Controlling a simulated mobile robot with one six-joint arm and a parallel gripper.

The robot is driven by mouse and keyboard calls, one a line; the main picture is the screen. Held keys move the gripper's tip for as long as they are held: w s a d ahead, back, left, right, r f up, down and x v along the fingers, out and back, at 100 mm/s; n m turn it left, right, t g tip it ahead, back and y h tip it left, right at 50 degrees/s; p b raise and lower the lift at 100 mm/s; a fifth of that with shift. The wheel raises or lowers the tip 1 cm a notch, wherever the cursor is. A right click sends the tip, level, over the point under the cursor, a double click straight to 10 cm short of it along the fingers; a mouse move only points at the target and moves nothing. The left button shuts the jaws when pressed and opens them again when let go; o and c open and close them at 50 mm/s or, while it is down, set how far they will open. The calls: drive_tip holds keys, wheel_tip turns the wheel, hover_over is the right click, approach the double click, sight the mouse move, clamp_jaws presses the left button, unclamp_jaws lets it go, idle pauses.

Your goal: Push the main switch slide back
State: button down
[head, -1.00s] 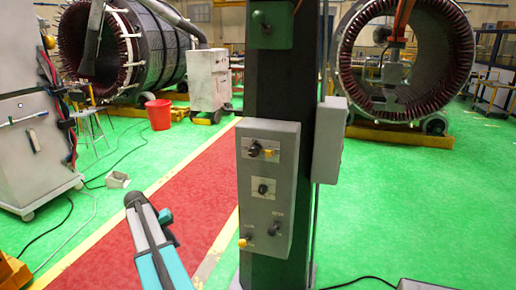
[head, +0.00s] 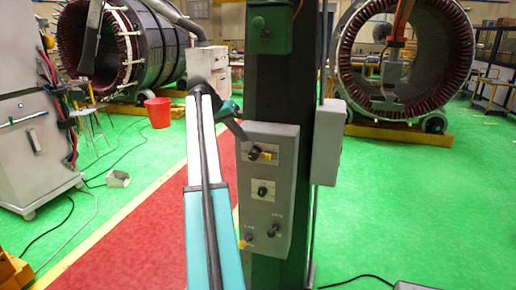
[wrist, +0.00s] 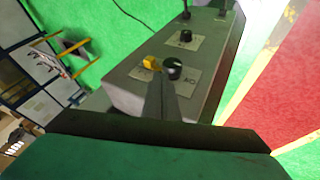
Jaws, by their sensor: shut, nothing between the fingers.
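A grey control box (head: 283,205) is mounted on the dark column. Its top plate carries a black knob (head: 254,153) with a yellow piece (head: 267,156) beside it, probably the main switch slide. In the wrist view the yellow piece (wrist: 150,62) sits just left of the black knob (wrist: 173,69). My gripper (head: 243,136) is shut and empty at the box's upper left, close to this switch. In the wrist view my gripper's tip (wrist: 155,78) points at the yellow piece and overlaps the plate. I cannot tell whether it touches.
A second knob (head: 263,191) and two small levers (head: 272,229) (head: 246,240) are lower on the box. A green box (head: 269,27) is above and a side box (head: 327,143) is to the right. The green floor to the right is mostly clear.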

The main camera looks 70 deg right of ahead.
sight(258, 149)
drive_tip(key=shift+s+d+r, duration=0.15)
drive_tip(key=shift+s+r, duration=0.2)
drive_tip(key=shift+r, duration=0.15)
drive_tip(key=shift+f, duration=0.1)
drive_tip(key=shift+b+x, duration=1.95)
drive_tip(key=shift+x, duration=3)
drive_tip(key=shift+s, duration=0.1)
